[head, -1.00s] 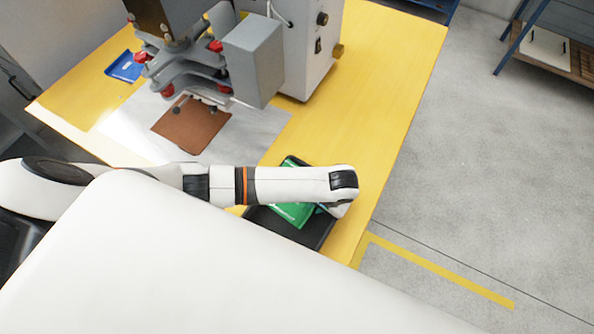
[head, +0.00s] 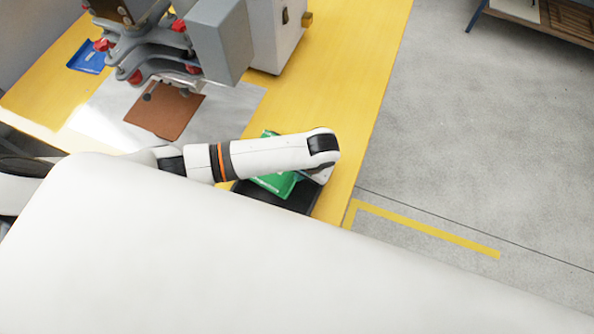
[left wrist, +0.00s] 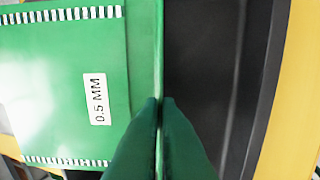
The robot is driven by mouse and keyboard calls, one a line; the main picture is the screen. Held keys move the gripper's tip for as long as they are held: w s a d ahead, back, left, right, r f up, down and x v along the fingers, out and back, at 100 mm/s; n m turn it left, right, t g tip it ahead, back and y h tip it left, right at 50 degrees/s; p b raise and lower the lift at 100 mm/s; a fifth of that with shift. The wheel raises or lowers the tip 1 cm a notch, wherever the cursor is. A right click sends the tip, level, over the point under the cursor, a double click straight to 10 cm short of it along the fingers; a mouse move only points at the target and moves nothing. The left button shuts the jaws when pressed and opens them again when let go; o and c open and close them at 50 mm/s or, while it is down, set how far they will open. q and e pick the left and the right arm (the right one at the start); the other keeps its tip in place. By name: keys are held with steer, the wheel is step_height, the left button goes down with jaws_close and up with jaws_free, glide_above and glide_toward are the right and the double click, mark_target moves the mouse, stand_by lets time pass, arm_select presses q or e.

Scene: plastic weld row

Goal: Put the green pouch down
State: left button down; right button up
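The green pouch (head: 274,184) is at the black tray (head: 302,199) on the yellow table, partly hidden under my left forearm. In the left wrist view the pouch (left wrist: 60,120) fills the left side, with striped edges and a "0.5 MM" label. The tray (left wrist: 200,60) shows dark beside it. My left gripper (left wrist: 160,102) has its two fingers close together with the pouch's edge between them. In the head view my left gripper (head: 318,175) is mostly hidden behind the wrist. I cannot tell whether the pouch rests on the tray. My right gripper is not in view.
A grey press machine (head: 220,40) stands on the table (head: 350,90) at the back. A brown sheet (head: 165,112) lies on a grey plate under it. A blue item (head: 88,56) lies at the back left. The table's right side is clear.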

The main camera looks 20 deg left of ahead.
mark_target(309, 187)
arm_select(q)
step_height(309, 187, up, 7)
steer(key=d+h, duration=0.3)
step_height(309, 187, down, 10)
steer(key=shift+s+a+r, duration=0.1)
steer(key=shift+s+r, duration=0.05)
steer(key=shift+r, duration=0.1)
steer(key=shift+f, duration=0.1)
steer(key=c, duration=1.6)
jaws_free()
steer(key=shift+c, duration=0.2)
step_height(309, 187, up, 12)
